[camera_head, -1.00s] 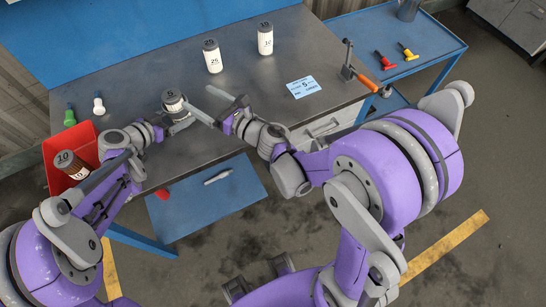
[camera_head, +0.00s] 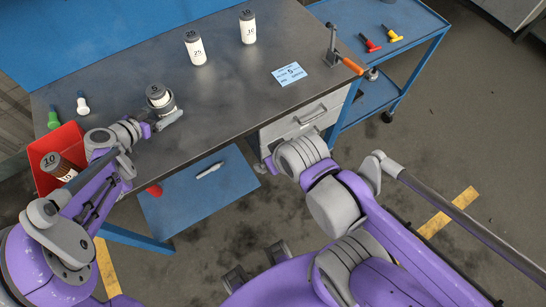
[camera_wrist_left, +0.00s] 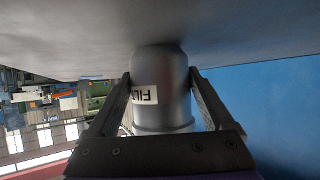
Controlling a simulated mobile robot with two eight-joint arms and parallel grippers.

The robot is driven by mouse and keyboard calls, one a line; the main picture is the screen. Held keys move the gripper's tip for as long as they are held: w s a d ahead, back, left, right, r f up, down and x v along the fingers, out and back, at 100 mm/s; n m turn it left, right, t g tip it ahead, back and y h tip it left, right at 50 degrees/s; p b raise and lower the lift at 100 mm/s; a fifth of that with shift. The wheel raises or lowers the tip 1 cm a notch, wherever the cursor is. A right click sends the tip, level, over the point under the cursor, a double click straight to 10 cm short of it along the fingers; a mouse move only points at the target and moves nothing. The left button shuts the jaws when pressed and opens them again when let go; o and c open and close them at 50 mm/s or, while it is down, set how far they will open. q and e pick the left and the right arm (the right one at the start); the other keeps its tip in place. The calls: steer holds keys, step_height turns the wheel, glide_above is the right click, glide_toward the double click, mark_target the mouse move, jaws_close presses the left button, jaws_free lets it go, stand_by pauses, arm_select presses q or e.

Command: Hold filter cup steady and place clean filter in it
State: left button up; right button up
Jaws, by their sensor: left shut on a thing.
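The grey filter cup (camera_head: 165,109) stands on the dark workbench at left in the head view. In the left wrist view the cup (camera_wrist_left: 161,88) shows a white label partly reading "FIL" and appears upside down. My left gripper (camera_wrist_left: 160,78) is shut on the cup, one finger on each side; it also shows in the head view (camera_head: 164,121).
A red bin (camera_head: 50,143) at the bench's left edge holds a brown-bodied filter (camera_head: 57,166). Two white filters (camera_head: 194,48) (camera_head: 248,28) stand at the back. A blue card (camera_head: 289,74) and a clamp with an orange handle (camera_head: 352,65) lie rightward. The middle of the bench is clear.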

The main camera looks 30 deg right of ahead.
arm_select(q)
steer(key=o, duration=0.7)
steer(key=shift+o, duration=0.2)
steer(key=v, duration=1.2)
steer(key=shift+s, duration=0.1)
